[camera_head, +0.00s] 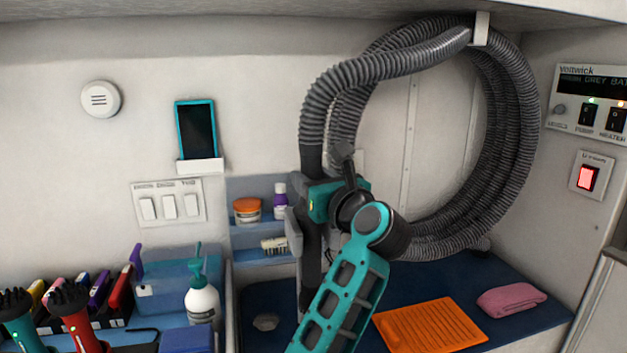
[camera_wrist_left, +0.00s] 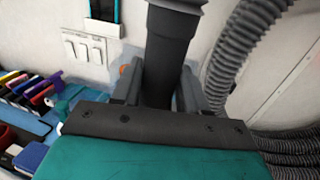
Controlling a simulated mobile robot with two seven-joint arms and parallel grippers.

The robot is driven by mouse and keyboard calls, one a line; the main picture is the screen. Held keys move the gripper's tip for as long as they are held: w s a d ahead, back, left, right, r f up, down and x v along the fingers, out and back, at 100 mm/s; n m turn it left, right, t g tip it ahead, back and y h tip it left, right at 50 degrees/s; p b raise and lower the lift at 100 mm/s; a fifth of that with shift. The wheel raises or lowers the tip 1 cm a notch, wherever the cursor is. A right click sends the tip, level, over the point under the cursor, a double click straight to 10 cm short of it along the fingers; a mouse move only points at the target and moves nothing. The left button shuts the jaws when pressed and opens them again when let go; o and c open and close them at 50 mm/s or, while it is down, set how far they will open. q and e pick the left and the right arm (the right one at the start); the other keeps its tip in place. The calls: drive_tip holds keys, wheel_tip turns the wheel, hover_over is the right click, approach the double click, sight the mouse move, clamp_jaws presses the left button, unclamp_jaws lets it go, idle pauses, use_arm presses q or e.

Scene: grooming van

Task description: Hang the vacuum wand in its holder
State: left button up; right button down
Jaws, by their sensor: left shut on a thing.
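The vacuum wand (camera_head: 311,245) is a dark tube hanging roughly upright below the end of the grey ribbed hose. My left gripper (camera_head: 304,212) is shut on it, one finger on each side. In the left wrist view the wand (camera_wrist_left: 168,62) stands between the two grey fingers of the gripper (camera_wrist_left: 163,92). A small pale piece on the wall (camera_head: 357,160) shows partly behind my arm; I cannot tell whether it is the wand's holder. My right gripper is out of view.
The coiled hose (camera_head: 515,120) hangs from a white wall hook (camera_head: 481,28). A blue shelf (camera_head: 262,222) with bottles is just behind the wand. Below are an orange mat (camera_head: 430,324), a pink towel (camera_head: 511,299) and a white pump bottle (camera_head: 202,303).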

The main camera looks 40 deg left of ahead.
use_arm(q)
drive_tip(key=shift+f, duration=0.15)
drive_tip(key=shift+f+b, duration=0.45)
drive_tip(key=shift+b, duration=0.15)
drive_tip(key=o, duration=1.7)
drive_tip(key=shift+o, duration=0.2)
drive_tip(key=shift+d, duration=0.1)
drive_tip(key=b+v, duration=0.2)
drive_tip(key=v, duration=0.8)
idle(0.5)
